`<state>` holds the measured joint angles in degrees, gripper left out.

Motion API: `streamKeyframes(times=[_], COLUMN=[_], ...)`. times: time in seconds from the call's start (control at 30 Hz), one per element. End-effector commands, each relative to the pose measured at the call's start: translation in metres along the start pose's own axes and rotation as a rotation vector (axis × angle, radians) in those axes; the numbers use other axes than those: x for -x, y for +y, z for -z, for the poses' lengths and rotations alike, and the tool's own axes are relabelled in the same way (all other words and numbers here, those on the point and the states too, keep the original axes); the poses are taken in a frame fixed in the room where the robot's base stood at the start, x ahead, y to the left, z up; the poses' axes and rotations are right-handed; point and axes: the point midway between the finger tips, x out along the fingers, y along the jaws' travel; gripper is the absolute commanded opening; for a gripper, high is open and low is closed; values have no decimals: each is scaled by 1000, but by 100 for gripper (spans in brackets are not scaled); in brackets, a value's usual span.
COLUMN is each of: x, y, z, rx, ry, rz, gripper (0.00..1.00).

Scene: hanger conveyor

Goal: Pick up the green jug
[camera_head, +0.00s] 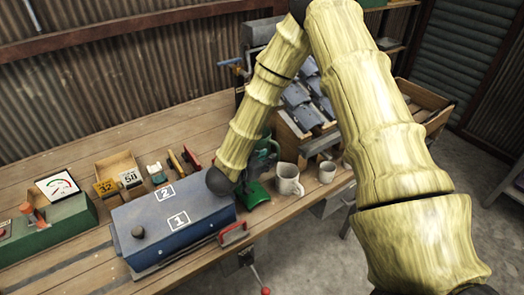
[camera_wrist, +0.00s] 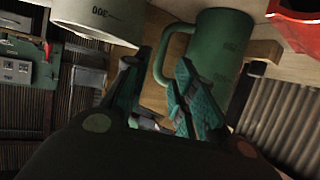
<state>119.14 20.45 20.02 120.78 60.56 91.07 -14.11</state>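The green jug (camera_wrist: 222,58) fills the upper middle of the wrist view, its handle (camera_wrist: 158,68) towards the left. My gripper (camera_wrist: 160,62) is open, with teal ridged fingers on either side of the handle. The right finger overlaps the handle's opening and jug side; I cannot tell whether either finger touches. In the head view my arm hides most of this spot. Green shapes (camera_head: 265,150) show beside the arm, but I cannot tell jug from other green parts there.
A pale mug (camera_wrist: 98,20) is close to the left finger in the wrist view. Two pale mugs (camera_head: 287,179) (camera_head: 327,171) stand right of my arm. A blue box marked 1 and 2 (camera_head: 172,222) lies in front. A red thing (camera_wrist: 298,25) is at the upper right.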

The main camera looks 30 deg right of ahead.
Motion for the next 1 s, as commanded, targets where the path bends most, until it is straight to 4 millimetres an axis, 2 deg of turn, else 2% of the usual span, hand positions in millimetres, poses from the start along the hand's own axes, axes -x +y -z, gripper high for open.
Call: streamKeyframes(times=[0.2, 0.47, 0.8, 1.0], x=[-30, -45, -85, -91], y=[0, -2, -4, -4], z=[1, 0, 2, 1], rx=[1, 2, 1, 2], ry=[-1, -1, -1, -1], rz=[-1, 1, 1, 2], gripper=[26, 26, 26, 26])
